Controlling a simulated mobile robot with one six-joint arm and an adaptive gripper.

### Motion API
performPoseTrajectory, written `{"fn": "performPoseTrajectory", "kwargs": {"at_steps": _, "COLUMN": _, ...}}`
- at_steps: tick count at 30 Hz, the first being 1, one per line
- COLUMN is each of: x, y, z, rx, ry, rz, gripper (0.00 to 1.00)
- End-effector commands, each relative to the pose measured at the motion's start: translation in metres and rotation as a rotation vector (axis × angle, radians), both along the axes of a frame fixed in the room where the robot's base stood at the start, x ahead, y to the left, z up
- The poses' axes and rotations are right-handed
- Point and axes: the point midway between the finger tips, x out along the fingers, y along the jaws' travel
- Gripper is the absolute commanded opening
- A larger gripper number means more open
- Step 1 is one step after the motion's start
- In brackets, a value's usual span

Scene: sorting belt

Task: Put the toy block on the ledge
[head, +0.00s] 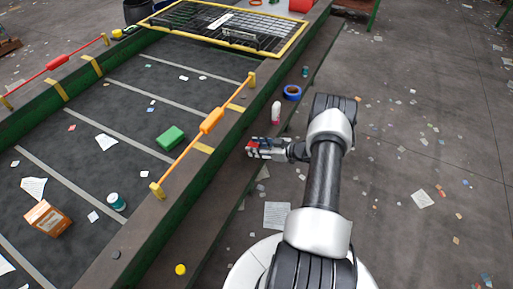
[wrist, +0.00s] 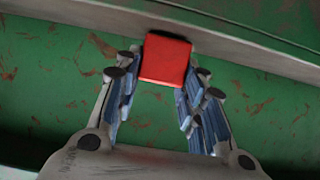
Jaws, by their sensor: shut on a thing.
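The toy block is a red block (wrist: 165,60) between my fingertips in the wrist view. My gripper (wrist: 160,82) is shut on it, with one finger on each side. In the head view my gripper (head: 256,148) is at the belt's right side, over or beside the ledge (head: 222,212); a little red shows at its tip. The ledge is a long, narrow strip along the belt's outer side. Behind the block, the wrist view shows a scuffed green surface and a grey strip. I cannot tell whether the block touches either.
A white bottle (head: 276,112), blue tape roll (head: 292,92) and small teal item (head: 305,71) stand on the ledge beyond my gripper. A yellow round thing (head: 180,269) is nearer. The belt carries a green block (head: 171,137), teal-lidded jar (head: 116,202) and orange box (head: 47,218).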

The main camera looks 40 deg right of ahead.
Motion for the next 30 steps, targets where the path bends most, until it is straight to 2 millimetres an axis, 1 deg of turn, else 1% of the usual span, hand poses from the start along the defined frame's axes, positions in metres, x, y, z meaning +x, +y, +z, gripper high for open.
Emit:
{"fn": "performPoseTrajectory", "kwargs": {"at_steps": 3, "x": 0.000, "y": 0.000, "z": -0.005, "rx": 0.000, "ry": 0.000, "rz": 0.000, "gripper": 0.10}}
{"fn": "performPoseTrajectory", "kwargs": {"at_steps": 4, "x": 0.000, "y": 0.000, "z": -0.004, "rx": 0.001, "ry": 0.000, "rz": 0.000, "gripper": 0.38}}
{"fn": "performPoseTrajectory", "kwargs": {"at_steps": 12, "x": 0.000, "y": 0.000, "z": -0.003, "rx": 0.001, "ry": 0.000, "rz": 0.000, "gripper": 0.56}}
{"fn": "performPoseTrajectory", "kwargs": {"at_steps": 21, "x": 0.000, "y": 0.000, "z": -0.003, "rx": 0.001, "ry": 0.000, "rz": 0.000, "gripper": 0.57}}
{"fn": "performPoseTrajectory", "kwargs": {"at_steps": 25, "x": 0.000, "y": 0.000, "z": 0.003, "rx": 0.001, "ry": 0.000, "rz": 0.000, "gripper": 0.57}}
{"fn": "performPoseTrajectory", "kwargs": {"at_steps": 29, "x": -0.020, "y": -0.009, "z": 0.011, "rx": 0.001, "ry": 0.001, "rz": -0.005, "gripper": 0.57}}
{"fn": "performPoseTrajectory", "kwargs": {"at_steps": 30, "x": -0.027, "y": -0.013, "z": 0.014, "rx": 0.001, "ry": 0.002, "rz": -0.006, "gripper": 0.57}}
